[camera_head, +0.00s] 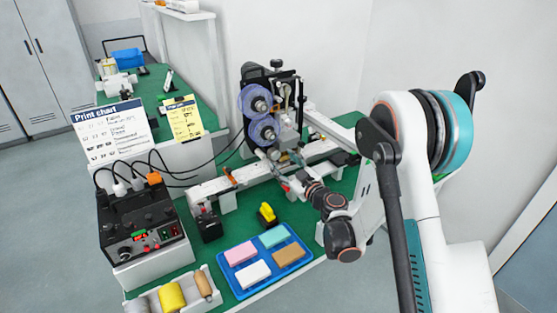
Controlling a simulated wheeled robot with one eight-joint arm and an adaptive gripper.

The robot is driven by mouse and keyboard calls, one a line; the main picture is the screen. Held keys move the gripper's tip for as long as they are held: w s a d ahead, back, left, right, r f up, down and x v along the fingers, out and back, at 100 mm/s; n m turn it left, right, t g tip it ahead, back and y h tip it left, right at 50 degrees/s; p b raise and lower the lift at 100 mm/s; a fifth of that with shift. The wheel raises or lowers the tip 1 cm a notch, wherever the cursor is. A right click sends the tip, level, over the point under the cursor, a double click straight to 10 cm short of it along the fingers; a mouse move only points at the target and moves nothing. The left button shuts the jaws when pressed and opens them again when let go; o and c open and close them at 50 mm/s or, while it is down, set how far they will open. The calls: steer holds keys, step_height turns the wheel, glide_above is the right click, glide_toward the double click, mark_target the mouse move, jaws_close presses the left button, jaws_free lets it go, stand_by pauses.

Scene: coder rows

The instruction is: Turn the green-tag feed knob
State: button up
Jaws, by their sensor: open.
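A black control box (140,222) stands at the left of the green bench, with small knobs, a green mark (139,234) and red lit parts on its sloped front. Which knob bears a green tag is too small to tell. The coder machine (270,110) with two purple reels stands at the back middle. My gripper (283,172) is at the end of my arm, just below the coder and by the white rail. Its fingers are small and partly lost against the machine; it is open, and I see nothing held. It is well to the right of the control box.
A blue tray (238,290) holds several coloured blocks at the bench front. A yellow item (267,213) and a small black device (207,222) stand behind it. A rack of rollers (172,297) is at front left. Cables run behind the box. Print cards (110,131) stand at back left.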

mark_target(276, 156)
steer(key=shift+b+x, duration=0.35)
steer(key=shift+x, duration=1.65)
steer(key=c, duration=1.1)
